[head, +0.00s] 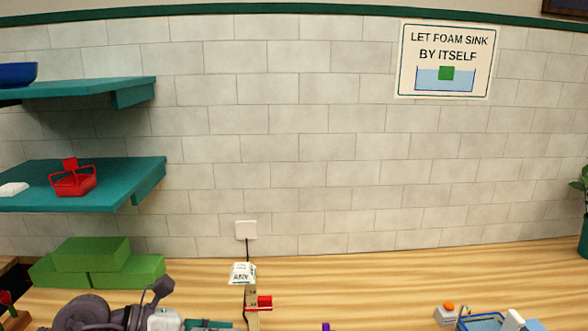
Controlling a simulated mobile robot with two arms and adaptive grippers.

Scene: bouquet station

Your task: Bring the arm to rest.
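Dark purple-grey rounded parts at the bottom left look like my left arm, with a finger-like piece of the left gripper (155,291) sticking up at their right end. The bottom edge of the head view cuts them off. I cannot tell how far apart the fingers are or whether they hold anything. My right gripper is not in view.
Green foam blocks (92,254) are stacked behind the dark parts. A red basket (73,182) sits on the lower teal shelf (125,180). A small labelled packet (242,273) stands mid-table. A blue-rimmed tray (482,322) is at lower right. The table's back middle (370,270) is clear.

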